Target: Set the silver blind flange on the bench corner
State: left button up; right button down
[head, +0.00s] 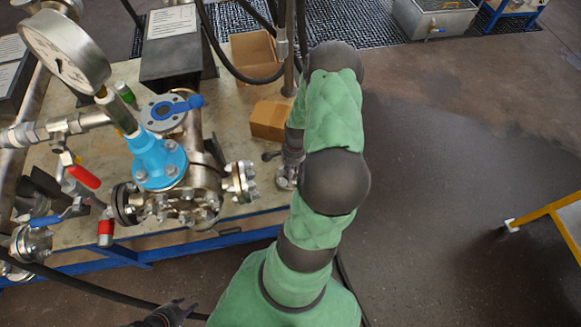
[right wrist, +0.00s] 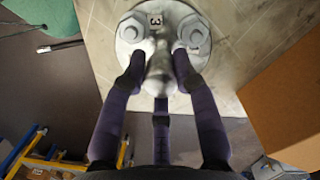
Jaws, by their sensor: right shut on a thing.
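The silver blind flange (right wrist: 133,32) fills the top of the right wrist view, with large bolt heads and a small square tag on its face. My right gripper (right wrist: 158,75) is shut on its central knob. In the head view the flange (head: 284,180) shows small at the bench's right front corner, partly behind my right arm, with my right gripper (head: 291,160) above it. The bench top (head: 235,140) lies under the flange; I cannot tell whether they touch. My left gripper (head: 174,311) is low in the head view, away from the bench, fingers spread and empty.
A silver vessel (head: 204,178) with a blue neck (head: 158,160), gauge (head: 65,50) and valves stands on the bench, left of the flange. A cardboard box (head: 269,120) sits behind the flange, and an open box (head: 255,52) further back. Floor lies right of the bench.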

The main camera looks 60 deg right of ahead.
jog(key=shift+d+f+b, duration=0.1)
jog(key=shift+f+b, duration=0.2)
jog(key=shift+f, duration=0.1)
dwell(0.5)
jog(key=c, duration=0.9)
grip_release()
jog(key=o, duration=0.5)
jog(key=shift+f, duration=0.1)
jog(key=shift+r+p, duration=2.85)
jog(key=shift+r, duration=0.75)
jog(key=shift+f, duration=0.1)
